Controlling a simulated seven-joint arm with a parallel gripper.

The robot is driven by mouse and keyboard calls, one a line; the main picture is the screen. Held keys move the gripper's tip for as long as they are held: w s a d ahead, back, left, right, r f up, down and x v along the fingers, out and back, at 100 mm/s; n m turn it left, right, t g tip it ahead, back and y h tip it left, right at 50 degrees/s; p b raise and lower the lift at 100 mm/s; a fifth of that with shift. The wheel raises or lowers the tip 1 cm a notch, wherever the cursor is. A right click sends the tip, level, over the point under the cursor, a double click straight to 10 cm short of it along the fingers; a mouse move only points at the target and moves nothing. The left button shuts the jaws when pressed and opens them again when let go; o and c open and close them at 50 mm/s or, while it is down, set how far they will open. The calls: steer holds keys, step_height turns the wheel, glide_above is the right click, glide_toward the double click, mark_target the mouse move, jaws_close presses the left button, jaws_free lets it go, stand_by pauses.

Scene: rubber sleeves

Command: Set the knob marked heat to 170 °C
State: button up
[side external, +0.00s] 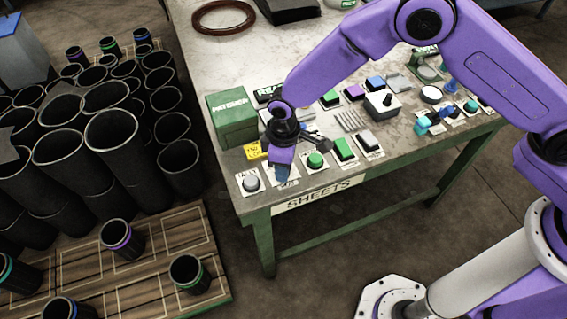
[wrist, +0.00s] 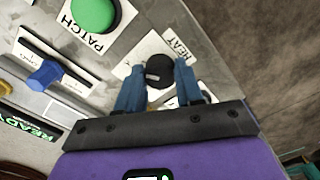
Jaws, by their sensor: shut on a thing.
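The heat knob (wrist: 160,72) is a dark round knob on a white plate lettered HEAT (wrist: 176,44). In the wrist view it sits between the two blue fingertips of my gripper (wrist: 159,66), which is shut on it. A small light mark shows on the knob's face. The temperature scale is not readable, and part of the plate is behind the fingers. In the side view my gripper (side external: 283,172) points down at the front left of the table, and it hides the knob there.
A green PATCH button (wrist: 93,14) and a blue slider handle (wrist: 45,75) are near the knob. In the side view a grey-white button (side external: 251,183) is just left of my gripper, a green box (side external: 232,118) behind it. Black sleeves (side external: 112,140) stand left of the table.

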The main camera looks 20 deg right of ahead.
stand_by(0.6)
steer(key=o, duration=1)
steer(key=shift+o, duration=0.2)
step_height(320, 180, up, 18)
steer(key=shift+f, duration=0.25)
steer(key=shift+d, duration=0.1)
